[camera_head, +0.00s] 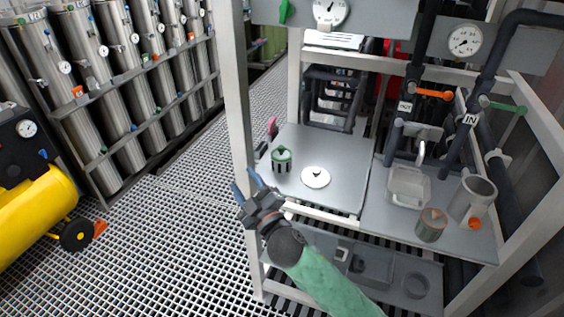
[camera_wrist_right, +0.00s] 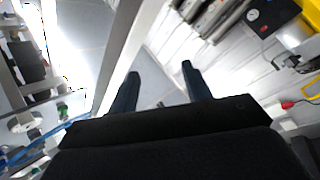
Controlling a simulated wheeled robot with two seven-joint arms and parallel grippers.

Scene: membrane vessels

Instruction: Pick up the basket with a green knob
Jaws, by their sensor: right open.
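A small basket with dark and light stripes and a green knob (camera_head: 281,159) stands upright on the left part of the grey shelf top. My right gripper (camera_head: 246,184) is open and empty, left of the basket and apart from it, beside the pale frame post. In the right wrist view the open fingers (camera_wrist_right: 160,70) have nothing between them. A small green thing (camera_wrist_right: 62,108) at the lower left there may be the basket's knob. My left gripper is not in view.
A white disc with a dark centre (camera_head: 315,177) lies right of the basket. A reddish-topped can (camera_head: 432,225), a clear container (camera_head: 408,187) and a grey cylinder (camera_head: 473,199) stand farther right. The pale upright post (camera_head: 237,110) is close to my right gripper.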

